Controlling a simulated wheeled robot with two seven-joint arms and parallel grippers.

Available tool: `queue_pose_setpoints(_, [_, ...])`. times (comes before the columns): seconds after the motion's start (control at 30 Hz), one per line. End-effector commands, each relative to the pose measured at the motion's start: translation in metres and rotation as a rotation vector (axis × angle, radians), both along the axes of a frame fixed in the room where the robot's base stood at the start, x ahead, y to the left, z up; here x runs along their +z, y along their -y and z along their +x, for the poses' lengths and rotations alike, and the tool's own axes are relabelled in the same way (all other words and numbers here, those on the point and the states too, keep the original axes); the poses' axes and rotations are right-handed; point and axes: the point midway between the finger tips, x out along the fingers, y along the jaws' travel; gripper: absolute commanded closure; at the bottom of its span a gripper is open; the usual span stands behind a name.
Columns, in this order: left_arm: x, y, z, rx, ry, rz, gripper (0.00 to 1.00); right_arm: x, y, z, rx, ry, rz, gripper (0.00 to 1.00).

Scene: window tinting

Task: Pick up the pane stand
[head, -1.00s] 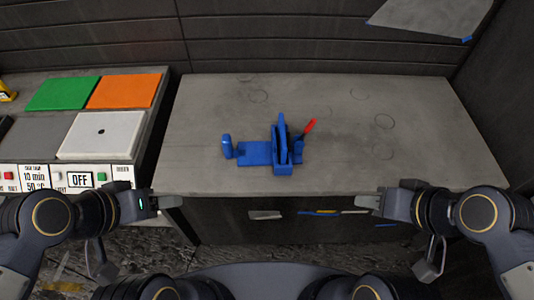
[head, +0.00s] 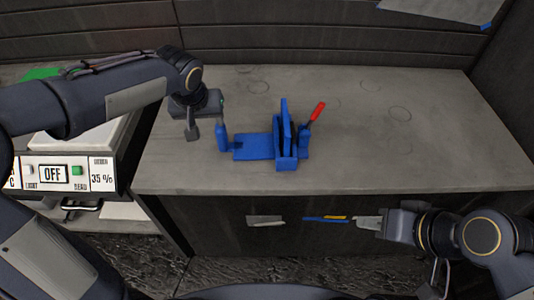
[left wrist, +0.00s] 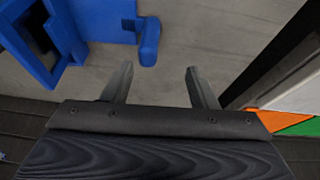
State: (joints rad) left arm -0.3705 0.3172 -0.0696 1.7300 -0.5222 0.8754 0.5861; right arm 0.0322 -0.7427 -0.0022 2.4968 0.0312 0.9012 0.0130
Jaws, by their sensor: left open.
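The blue pane stand (head: 253,147) stands on the grey worktop, with a flat base, a short post at its left end and tall upright plates at its right. My left gripper (head: 218,104) is over the worktop at the stand's left, close to the short post. In the left wrist view the left gripper (left wrist: 157,72) is open and empty, and the stand (left wrist: 95,18) shows with its post (left wrist: 149,42) just beyond the fingertips, apart from them. My right gripper (head: 362,222) is in front of the worktop's front edge, apart from the stand; its jaws are too small to read.
A red-handled tool (head: 318,112) leans up at the stand's right side. A control panel (head: 65,174) with an OFF display is at the left. The worktop (head: 400,150) is clear to the right of the stand. A sheet (head: 440,9) is at the top right.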

Motion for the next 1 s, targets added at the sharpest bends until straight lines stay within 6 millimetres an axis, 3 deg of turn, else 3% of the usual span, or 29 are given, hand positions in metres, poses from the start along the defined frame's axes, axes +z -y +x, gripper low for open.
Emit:
queue_pose_setpoints(0.03, [-0.014, 0.009, 0.010, -0.007, 0.003, 0.017, 0.47, -0.009, 0.000, 0.000, 0.000, 0.000, 0.000, 0.64])
queue_pose_setpoints(0.13, [-0.020, 0.016, 0.020, -0.007, 0.010, 0.033, 0.47, -0.011, 0.000, 0.000, 0.000, 0.000, 0.000, 0.64])
queue_pose_setpoints(0.47, [-0.049, 0.018, 0.034, -0.006, 0.008, 0.038, 0.47, -0.005, 0.000, 0.000, 0.000, 0.001, 0.000, 0.64])
queue_pose_setpoints(0.7, [-0.081, 0.019, 0.050, -0.007, 0.007, 0.037, 0.47, 0.002, 0.000, 0.000, 0.000, 0.001, 0.000, 0.64])
queue_pose_setpoints(1.0, [-0.090, 0.019, 0.053, -0.007, 0.010, 0.033, 0.47, 0.002, 0.000, 0.000, 0.000, 0.000, 0.000, 0.64])
